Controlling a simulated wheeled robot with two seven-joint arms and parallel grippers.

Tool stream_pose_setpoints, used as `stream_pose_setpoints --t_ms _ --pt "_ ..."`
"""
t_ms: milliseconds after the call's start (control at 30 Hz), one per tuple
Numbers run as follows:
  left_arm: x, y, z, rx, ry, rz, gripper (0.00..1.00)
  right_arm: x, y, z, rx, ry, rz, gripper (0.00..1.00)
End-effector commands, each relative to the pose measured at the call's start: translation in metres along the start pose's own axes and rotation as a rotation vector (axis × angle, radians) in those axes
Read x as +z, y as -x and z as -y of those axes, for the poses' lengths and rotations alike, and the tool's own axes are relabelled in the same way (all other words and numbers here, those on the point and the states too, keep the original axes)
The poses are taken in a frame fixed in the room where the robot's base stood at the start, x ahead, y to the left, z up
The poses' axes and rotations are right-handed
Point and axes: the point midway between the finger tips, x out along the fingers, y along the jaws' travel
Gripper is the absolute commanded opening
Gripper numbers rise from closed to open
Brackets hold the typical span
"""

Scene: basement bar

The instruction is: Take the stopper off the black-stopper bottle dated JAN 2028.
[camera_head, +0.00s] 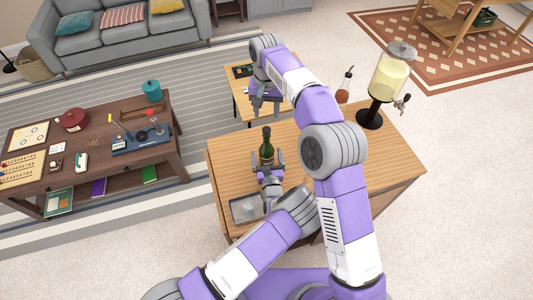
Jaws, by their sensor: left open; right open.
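A dark green bottle (266,146) stands upright on the wooden counter (228,160). Its top looks dark. Its date is too small to read, and its lower part is partly hidden by my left gripper. My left gripper (267,160) is open at the bottle's lower part, with its fingers close to the glass; I cannot tell whether they touch it. My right gripper (264,104) is open and empty, above and beyond the bottle top in the picture, pointing downward.
A grey tray (236,212) lies at the counter's near left. A bottle of reddish liquid (343,92) and a drink dispenser (389,75) stand at the far right. My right arm hides the counter's middle. A low table (240,92) is behind the counter.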

Motion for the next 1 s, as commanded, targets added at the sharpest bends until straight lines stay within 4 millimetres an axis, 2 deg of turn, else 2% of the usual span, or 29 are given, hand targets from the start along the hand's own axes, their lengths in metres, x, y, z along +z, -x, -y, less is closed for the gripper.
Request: stream_pose_setpoints --t_ms 133,433,900,967,1000 --pt "0.0 -0.0109 -0.0001 0.0 0.001 0.0 0.93 0.0 0.0 0.0 0.0 0.0 0.0 0.51" --pt "0.0 -0.0133 -0.0003 0.001 0.0 -0.001 0.93 0.0 0.0001 0.0001 0.0 0.0 0.0 0.51" --pt "0.0001 -0.013 -0.0002 0.001 0.0 0.0 0.21 0.0 0.0001 0.0001 0.0 0.0 0.0 0.51" --pt "0.0001 -0.013 -0.0002 0.001 0.0 0.0 0.13 0.0 0.0001 0.0001 0.0 0.0 0.0 0.51" --pt "0.0001 -0.013 -0.0002 0.001 0.0 0.0 0.13 0.0001 0.0 0.0002 0.0 0.002 0.0 0.57"
